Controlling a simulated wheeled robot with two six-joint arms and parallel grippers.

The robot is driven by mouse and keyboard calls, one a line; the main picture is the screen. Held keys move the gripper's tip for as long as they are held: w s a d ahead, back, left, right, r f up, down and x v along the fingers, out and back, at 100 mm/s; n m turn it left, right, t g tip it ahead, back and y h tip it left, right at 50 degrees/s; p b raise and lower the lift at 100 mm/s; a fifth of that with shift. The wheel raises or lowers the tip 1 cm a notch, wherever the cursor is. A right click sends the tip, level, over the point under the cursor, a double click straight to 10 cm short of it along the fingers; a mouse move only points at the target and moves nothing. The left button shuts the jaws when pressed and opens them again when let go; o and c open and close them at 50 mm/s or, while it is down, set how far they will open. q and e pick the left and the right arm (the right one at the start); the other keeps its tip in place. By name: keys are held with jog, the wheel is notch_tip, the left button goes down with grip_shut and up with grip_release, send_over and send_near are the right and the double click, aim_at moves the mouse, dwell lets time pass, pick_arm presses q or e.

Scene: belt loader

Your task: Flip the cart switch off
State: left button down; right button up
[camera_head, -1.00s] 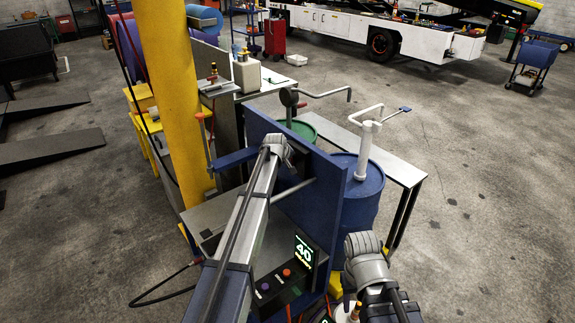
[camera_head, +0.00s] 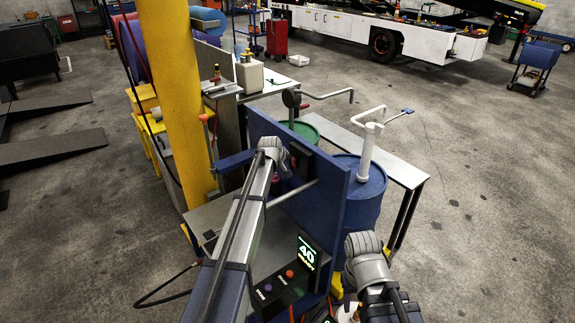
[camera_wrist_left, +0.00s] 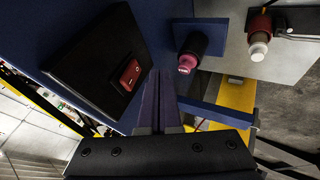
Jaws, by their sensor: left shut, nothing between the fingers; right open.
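The cart switch is a red rocker (camera_wrist_left: 130,74) on a black box (camera_wrist_left: 103,60) fixed to the blue panel, at upper left in the left wrist view. I cannot tell its position for sure. My left gripper (camera_wrist_left: 161,80) is shut and empty, its fingertips just right of the box and apart from the rocker in the picture. In the head view my left arm reaches up to the cart's blue panel (camera_head: 338,200), and its wrist hides most of the gripper. My right gripper (camera_head: 362,246) is open and empty, low and right of the panel.
A red-pink knob (camera_wrist_left: 187,62) sticks out right of the fingers. A yellow post (camera_head: 172,90) stands left; a blue barrel (camera_head: 362,195) stands behind the panel.

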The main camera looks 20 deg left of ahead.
pick_arm(q)
jog(key=s+a+f+p+v, duration=0.1)
jog(key=p+v, duration=0.6)
jog(key=v, duration=0.3)
jog(key=shift+s, duration=0.2)
jog(key=shift+a, duration=0.1)
jog(key=s+d+f+m+g, duration=0.35)
jog(key=s+d+m, duration=0.35)
jog(key=s+d, duration=1.05)
jog(key=s+d+m+g+y, duration=0.1)
jog(key=s+d+m+g, duration=0.2)
jog(key=s, duration=1.7)
jog(key=f+m+g, duration=0.1)
jog(key=m, duration=0.2)
jog(key=shift+s+d+y, duration=0.15)
jog(key=shift+s+y, duration=0.25)
